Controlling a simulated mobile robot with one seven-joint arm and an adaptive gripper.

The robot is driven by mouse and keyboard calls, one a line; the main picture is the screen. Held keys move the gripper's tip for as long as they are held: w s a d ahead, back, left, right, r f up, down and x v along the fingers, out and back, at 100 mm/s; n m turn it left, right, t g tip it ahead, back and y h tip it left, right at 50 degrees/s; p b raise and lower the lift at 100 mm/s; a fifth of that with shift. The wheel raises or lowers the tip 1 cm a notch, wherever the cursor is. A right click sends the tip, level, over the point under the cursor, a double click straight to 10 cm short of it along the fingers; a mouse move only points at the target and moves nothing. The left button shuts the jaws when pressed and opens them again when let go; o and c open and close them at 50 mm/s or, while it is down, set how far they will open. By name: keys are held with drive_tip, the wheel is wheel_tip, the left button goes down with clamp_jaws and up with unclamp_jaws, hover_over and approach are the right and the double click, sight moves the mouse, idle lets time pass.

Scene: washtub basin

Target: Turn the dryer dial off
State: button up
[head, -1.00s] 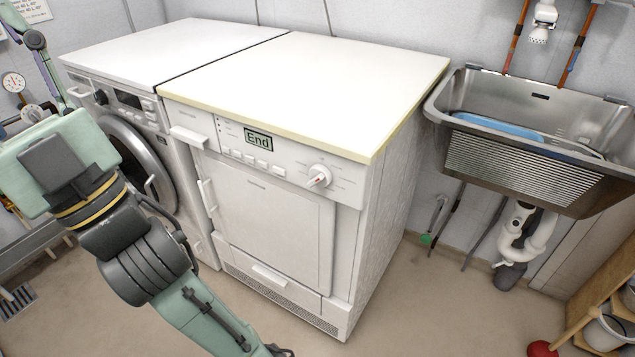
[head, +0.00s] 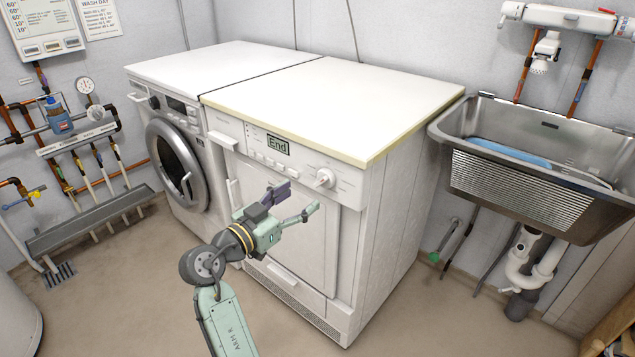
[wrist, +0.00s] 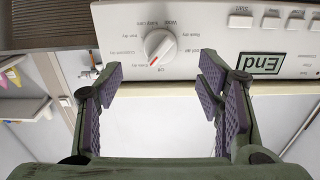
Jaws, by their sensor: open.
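The dryer (head: 345,230) is white, with a round dial (head: 325,178) at the right of its front panel. The dial also shows in the wrist view (wrist: 160,46), where the panel appears upside down. Its red mark points down and slightly left there; the exact label it meets is hard to read. The dryer display (head: 278,145) reads "End". My gripper (head: 300,199) is open and empty in front of the dryer, below and left of the dial in the head view. In the wrist view the dial lies beyond the gap between the fingers, with no contact visible.
A washing machine (head: 172,140) stands against the dryer's left side. A metal sink (head: 520,195) hangs on the wall to the right. Pipes and a drain trough (head: 90,222) line the left wall. The floor in front of the dryer is clear.

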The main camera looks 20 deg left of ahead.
sight(319, 184)
drive_tip(key=p+x, duration=0.1)
drive_tip(key=x, duration=0.6)
drive_tip(key=shift+w+d, duration=0.1)
drive_tip(key=shift+w, duration=0.1)
drive_tip(key=shift+c, duration=0.3)
drive_tip(key=c, duration=1.1)
